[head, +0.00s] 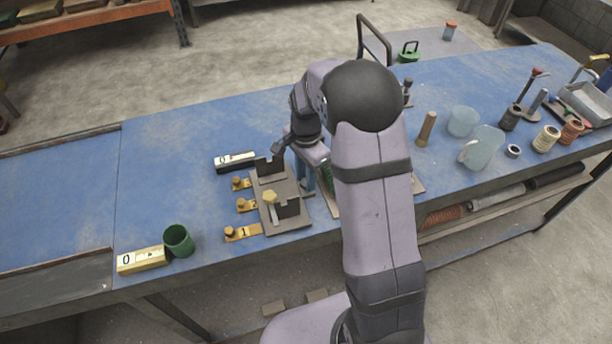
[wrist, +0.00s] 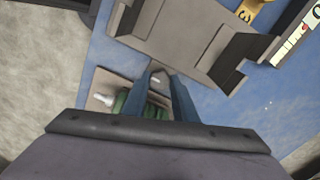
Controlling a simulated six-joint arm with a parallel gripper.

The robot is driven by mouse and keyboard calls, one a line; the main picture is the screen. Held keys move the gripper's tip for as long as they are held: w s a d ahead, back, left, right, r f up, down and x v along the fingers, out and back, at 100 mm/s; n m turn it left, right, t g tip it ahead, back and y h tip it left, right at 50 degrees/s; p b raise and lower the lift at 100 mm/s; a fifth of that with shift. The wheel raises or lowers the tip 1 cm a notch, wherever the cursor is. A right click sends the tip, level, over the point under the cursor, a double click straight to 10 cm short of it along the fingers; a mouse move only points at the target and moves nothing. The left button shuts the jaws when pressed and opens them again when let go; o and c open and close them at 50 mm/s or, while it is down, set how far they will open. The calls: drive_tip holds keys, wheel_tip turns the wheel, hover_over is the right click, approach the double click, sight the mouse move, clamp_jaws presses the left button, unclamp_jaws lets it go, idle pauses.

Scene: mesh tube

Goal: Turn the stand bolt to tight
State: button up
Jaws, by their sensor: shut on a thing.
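My gripper (wrist: 160,72) has two blue fingers that converge at the near edge of the grey stand (wrist: 190,45) in the wrist view. It is shut on a small pale thing (wrist: 156,79), mostly hidden between the fingers, and I cannot tell if this is the stand bolt. In the head view the blue fingers (head: 306,182) point down at the right side of the stand (head: 290,219). The stand has dark uprights.
A green part (wrist: 122,103) lies under the fingers on a small plate. Brass tags (head: 243,233) line the stand's left side. A green cup (head: 178,240) and numbered blocks (head: 142,260) (head: 235,161) stand nearby. Bottles and spools (head: 546,139) are at right. The bench's left part is clear.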

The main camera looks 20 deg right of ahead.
drive_tip(key=shift+m, duration=0.5)
drive_tip(key=o, duration=1)
drive_tip(key=shift+o, duration=0.2)
drive_tip(key=shift+r, duration=0.15)
wheel_tip(320, 180, up, 6)
drive_tip(key=shift+r+b, duration=0.25)
drive_tip(key=shift+b, duration=0.9)
drive_tip(key=shift+r, duration=0.35)
